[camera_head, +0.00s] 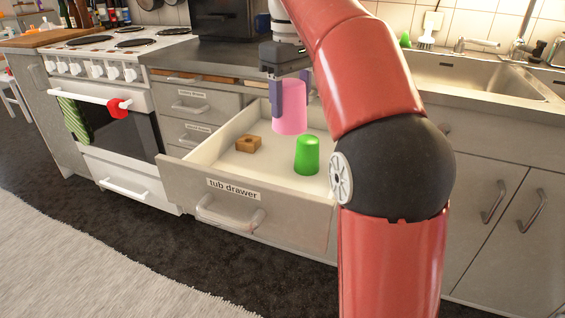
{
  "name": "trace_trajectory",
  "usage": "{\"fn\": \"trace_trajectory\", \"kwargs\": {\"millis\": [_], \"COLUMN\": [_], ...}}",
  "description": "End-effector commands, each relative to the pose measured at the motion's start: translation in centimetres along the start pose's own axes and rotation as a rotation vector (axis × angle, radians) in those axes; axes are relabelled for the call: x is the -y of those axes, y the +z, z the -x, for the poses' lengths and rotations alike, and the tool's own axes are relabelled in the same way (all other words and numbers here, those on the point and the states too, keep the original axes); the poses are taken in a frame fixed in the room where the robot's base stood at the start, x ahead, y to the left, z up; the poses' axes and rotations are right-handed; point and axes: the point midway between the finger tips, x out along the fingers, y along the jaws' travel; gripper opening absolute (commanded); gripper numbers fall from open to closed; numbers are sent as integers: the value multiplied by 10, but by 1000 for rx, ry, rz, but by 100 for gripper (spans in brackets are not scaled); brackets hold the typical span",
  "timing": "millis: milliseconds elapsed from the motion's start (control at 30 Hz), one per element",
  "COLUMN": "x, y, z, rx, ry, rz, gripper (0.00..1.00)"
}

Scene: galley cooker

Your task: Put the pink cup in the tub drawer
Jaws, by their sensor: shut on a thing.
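The pink cup (289,112) is held upside down or tapered upward, between the fingers of my gripper (290,104). My gripper is shut on it, pointing down, above the rear part of the tub drawer. The tub drawer (240,204) is pulled open, with its label on the front panel. Inside it stand a green cup (307,155) and a small brown block-like item (249,144). The pink cup looks to be above the drawer floor; its exact height is hard to tell. My arm hides the drawer's right end.
Closed drawers (191,104) are left of the open one, beside a white cooker (103,99) with a red item and a striped towel on its handle. A sink (455,77) is at right. The drawer's left floor has free room.

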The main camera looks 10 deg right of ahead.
Motion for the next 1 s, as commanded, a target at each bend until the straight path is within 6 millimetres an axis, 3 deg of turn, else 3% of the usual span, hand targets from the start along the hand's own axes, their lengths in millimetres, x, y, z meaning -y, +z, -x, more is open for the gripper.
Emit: {"fn": "trace_trajectory", "kwargs": {"millis": [500,833,1000], "x": [1,1,1], "y": [1,1,1], "z": [-128,-157,-181], "rx": [3,1,2], "ry": [-2,-1,-1], "rz": [1,0,0], "gripper": [34,34,34]}}
